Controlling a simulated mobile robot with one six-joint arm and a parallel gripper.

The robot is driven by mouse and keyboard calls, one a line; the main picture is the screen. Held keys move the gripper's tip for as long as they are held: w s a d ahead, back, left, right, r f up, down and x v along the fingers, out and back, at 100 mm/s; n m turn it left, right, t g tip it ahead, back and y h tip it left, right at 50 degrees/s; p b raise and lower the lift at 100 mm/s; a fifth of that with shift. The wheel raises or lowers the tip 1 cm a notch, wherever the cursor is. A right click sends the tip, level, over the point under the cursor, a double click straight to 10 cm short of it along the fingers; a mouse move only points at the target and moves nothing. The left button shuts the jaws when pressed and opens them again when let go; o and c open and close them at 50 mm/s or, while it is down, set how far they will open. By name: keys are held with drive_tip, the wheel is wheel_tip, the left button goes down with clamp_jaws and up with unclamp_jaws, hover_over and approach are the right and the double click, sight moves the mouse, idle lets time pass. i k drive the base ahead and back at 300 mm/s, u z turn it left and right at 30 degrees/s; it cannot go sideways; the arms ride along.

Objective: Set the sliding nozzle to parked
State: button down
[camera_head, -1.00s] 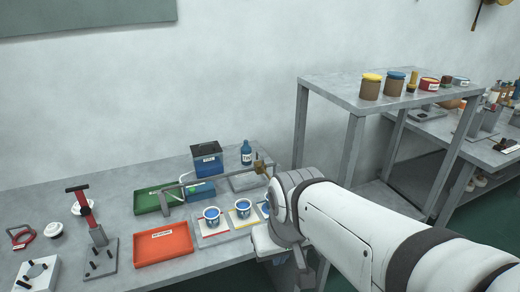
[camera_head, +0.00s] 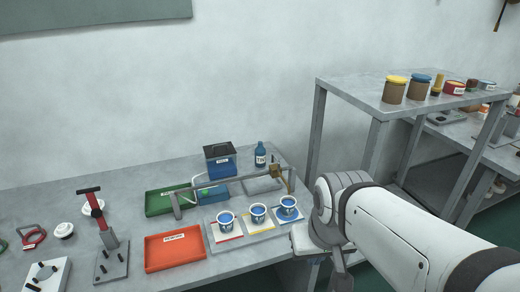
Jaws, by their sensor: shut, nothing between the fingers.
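The sliding nozzle (camera_head: 277,173) is a small brass-coloured block at the right end of a grey rail (camera_head: 228,182). The rail runs above and behind three blue-and-white cups. The left cup (camera_head: 226,220) stands by a red-edged pad, the middle cup (camera_head: 258,212) by a yellow one, and the right cup (camera_head: 288,205) by a blue one. The nozzle is beyond the right cup; any stop mark there is too small to read. My gripper (camera_head: 341,268) hangs at the end of my arm, right of the cups, apart from the nozzle. It is shut and empty; its fingertips are mostly hidden.
A red-handled press (camera_head: 100,215) is at left. A raised grey shelf (camera_head: 350,90) stands at right.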

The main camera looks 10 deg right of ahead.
sight(275, 170)
drive_tip(key=i, duration=0.9)
drive_tip(key=z, duration=0.05)
